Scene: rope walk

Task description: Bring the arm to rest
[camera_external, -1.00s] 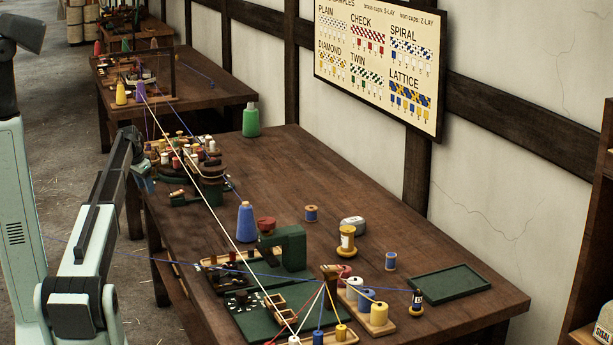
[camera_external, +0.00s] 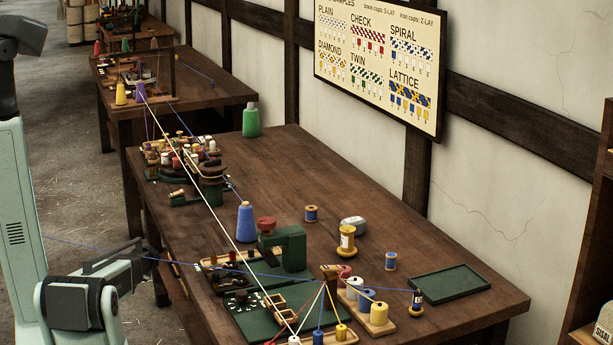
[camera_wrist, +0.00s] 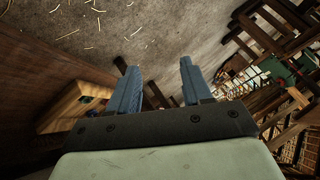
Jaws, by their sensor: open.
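My gripper (camera_wrist: 157,68) shows in the wrist view with its two blue fingers apart and nothing between them. Straw-strewn floor lies beyond the fingertips. In the external view my arm is folded low at the lower left, beside the left edge of the near workbench (camera_external: 330,185). My gripper's fingers cannot be made out there.
The bench carries a blue cone (camera_external: 246,222), a green machine (camera_external: 284,247), spools and an empty green tray (camera_external: 449,283). A pale cord (camera_external: 195,178) runs over it towards the far bench (camera_external: 215,92). A blue cord (camera_external: 85,244) crosses near my arm.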

